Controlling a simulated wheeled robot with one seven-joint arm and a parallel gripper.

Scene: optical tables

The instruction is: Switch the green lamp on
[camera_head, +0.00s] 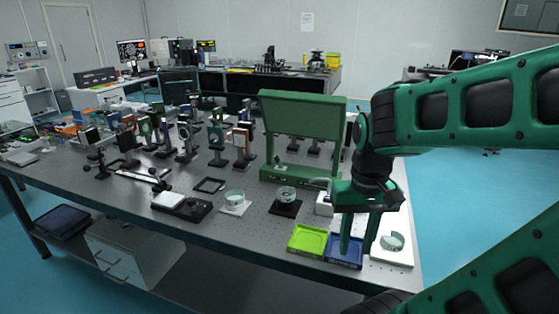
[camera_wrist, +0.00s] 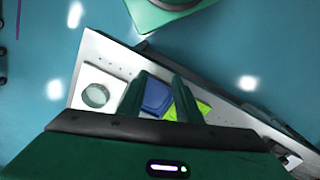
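No glow is visible on the side facing me. My gripper (camera_head: 358,238) points down in front and to the right of the lamp, above the blue tray (camera_head: 343,262). Its fingers are apart with nothing between them. In the wrist view, the gripper (camera_wrist: 159,86) is also open, and the lamp is not recognisable.
A lime-green tray (camera_head: 307,240) lies left of the blue tray. A white plate with a glass dish (camera_head: 392,242) is at the table's right corner. Small dishes (camera_head: 286,194) stand before the lamp. Optical mounts (camera_head: 217,145) crowd the left. Floor is clear to the right.

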